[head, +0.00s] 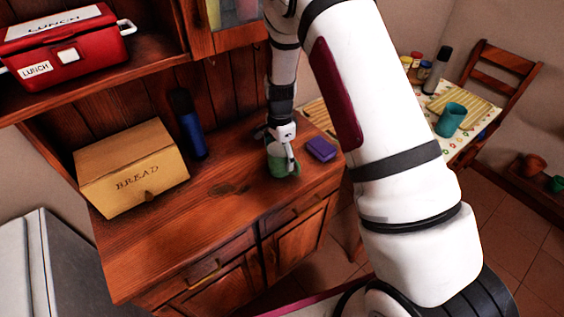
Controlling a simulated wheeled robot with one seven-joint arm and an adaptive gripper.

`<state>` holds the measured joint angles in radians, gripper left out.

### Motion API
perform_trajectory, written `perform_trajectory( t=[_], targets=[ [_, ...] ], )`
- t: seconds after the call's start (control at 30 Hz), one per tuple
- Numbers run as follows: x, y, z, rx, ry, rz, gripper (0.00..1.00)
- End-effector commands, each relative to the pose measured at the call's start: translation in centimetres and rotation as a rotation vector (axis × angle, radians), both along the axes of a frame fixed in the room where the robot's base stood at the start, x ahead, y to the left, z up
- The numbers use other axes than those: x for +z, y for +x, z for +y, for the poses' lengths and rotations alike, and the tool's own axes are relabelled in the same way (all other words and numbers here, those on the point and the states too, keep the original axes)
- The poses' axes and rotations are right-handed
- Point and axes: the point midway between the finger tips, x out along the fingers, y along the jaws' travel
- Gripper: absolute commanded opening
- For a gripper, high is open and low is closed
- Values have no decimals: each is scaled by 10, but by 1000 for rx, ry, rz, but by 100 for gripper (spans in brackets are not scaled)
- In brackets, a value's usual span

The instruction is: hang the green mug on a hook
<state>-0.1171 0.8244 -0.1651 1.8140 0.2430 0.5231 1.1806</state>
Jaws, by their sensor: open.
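The green mug (284,170) stands on the wooden cabinet top, near its right end. My gripper (282,148) is right above and around the mug's upper part, pointing down, and hides much of its rim. The jaws are open. Whether a finger touches the mug cannot be told. The mug's handle cannot be made out clearly. No hook can be made out in this view.
A purple box (321,149) lies close to the right of the mug. A dark blue bottle (189,124) and a bread box (132,168) stand to the left. A red lunch box (63,43) sits on the shelf above. The front left cabinet top (170,243) is clear.

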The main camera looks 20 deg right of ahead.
Motion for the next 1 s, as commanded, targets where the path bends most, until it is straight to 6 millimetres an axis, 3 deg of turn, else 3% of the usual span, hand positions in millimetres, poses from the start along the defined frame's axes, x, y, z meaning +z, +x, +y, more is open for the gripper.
perform_trajectory(
  t=[0.13,0.37,0.43,0.67,1.0],
  targets=[
    [-13,0,0,0,0,0,86],
    [-15,0,0,0,0,-1,86],
    [-15,0,0,0,0,-1,77],
    [-15,0,0,0,0,0,25],
    [-14,0,0,0,0,0,22]
  ],
)
